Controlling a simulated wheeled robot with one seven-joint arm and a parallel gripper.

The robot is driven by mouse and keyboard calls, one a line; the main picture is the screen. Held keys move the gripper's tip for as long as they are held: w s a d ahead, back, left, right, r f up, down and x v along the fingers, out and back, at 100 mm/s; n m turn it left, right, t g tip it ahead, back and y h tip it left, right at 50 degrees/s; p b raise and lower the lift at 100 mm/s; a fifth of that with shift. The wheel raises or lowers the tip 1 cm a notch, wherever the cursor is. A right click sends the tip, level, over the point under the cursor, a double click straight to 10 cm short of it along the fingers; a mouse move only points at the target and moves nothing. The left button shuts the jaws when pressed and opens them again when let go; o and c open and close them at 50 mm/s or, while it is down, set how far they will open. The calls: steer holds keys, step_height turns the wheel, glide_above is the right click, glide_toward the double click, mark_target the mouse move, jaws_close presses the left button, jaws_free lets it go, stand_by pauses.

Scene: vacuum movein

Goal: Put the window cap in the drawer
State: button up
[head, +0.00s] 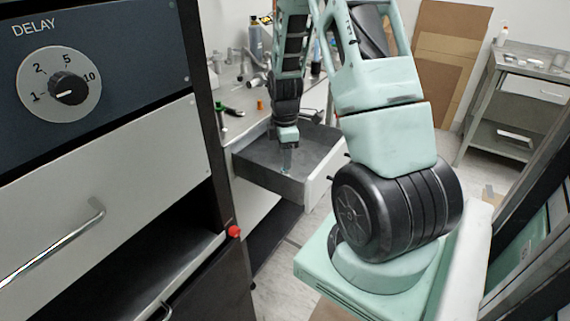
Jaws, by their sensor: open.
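An open grey drawer (262,172) sticks out from under the counter at the middle of the head view. My gripper (286,162) points down over the drawer, with its tip at or just above the drawer's inside near the front side wall. The fingers are small in this view, and I see nothing held between them. I cannot make out the window cap. Part of the drawer's inside is hidden behind my gripper and arm.
A counter (236,92) behind the drawer bears fittings, bottles, a green-and-black tool (232,112) and a small orange piece (260,105). A dark cabinet with a delay dial (68,88) stands close at left. A side table (520,75) stands at back right.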

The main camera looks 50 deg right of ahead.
step_height(320, 180, up, 8)
stand_by(0.9)
